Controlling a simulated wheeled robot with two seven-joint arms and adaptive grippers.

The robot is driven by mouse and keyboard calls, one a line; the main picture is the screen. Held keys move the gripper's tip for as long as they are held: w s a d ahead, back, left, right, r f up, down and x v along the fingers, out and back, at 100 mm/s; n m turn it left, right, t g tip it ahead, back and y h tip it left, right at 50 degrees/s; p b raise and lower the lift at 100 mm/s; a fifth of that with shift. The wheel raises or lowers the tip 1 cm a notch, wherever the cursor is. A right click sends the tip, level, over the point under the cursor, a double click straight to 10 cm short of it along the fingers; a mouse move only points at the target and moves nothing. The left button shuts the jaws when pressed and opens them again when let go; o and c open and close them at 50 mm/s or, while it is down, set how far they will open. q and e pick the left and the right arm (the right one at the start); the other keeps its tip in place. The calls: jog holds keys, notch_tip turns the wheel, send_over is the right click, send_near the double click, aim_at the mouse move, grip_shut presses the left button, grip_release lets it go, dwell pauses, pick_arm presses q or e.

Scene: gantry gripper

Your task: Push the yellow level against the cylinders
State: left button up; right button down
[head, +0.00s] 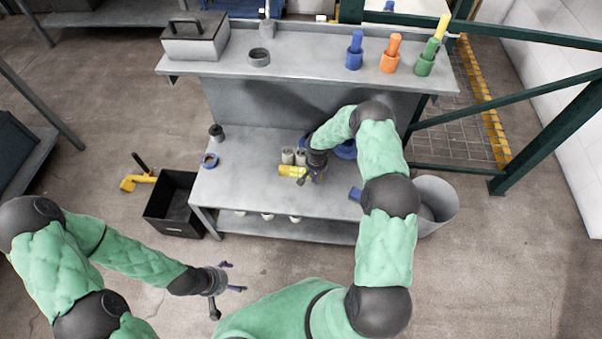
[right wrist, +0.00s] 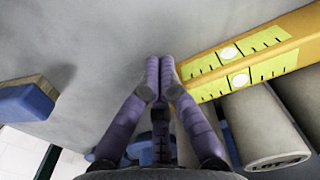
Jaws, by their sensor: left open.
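The yellow level (head: 291,171) lies on the table's middle shelf, just in front of two grey-beige cylinders (head: 287,156). In the right wrist view the level (right wrist: 282,41) runs slantwise at upper right, close along the cylinders (right wrist: 262,125); whether it touches them I cannot tell. My right gripper (head: 311,178) is at the level's right end in the head view. In the right wrist view its fingertips (right wrist: 160,70) are together and empty, beside the level's end, touching or nearly so. My left gripper (head: 236,277) is open and empty, over the floor in front of the bench.
A blue block (head: 355,194) lies near the shelf's right edge; it also shows in the right wrist view (right wrist: 25,102). A black crate (head: 161,216) and a grey bin (head: 447,190) flank the bench.

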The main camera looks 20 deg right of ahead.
jog(key=shift+s+r+p, duration=0.1)
jog(key=shift+r+p, duration=0.35)
jog(key=shift+r, duration=0.1)
jog(key=shift+s+a+r+p, duration=0.2)
jog(key=shift+s+r+p, duration=0.15)
jog(key=shift+r, duration=0.2)
notch_tip(320, 180, up, 7)
jog(key=p, duration=0.3)
jog(key=shift+p, duration=0.3)
jog(key=shift+f, duration=0.15)
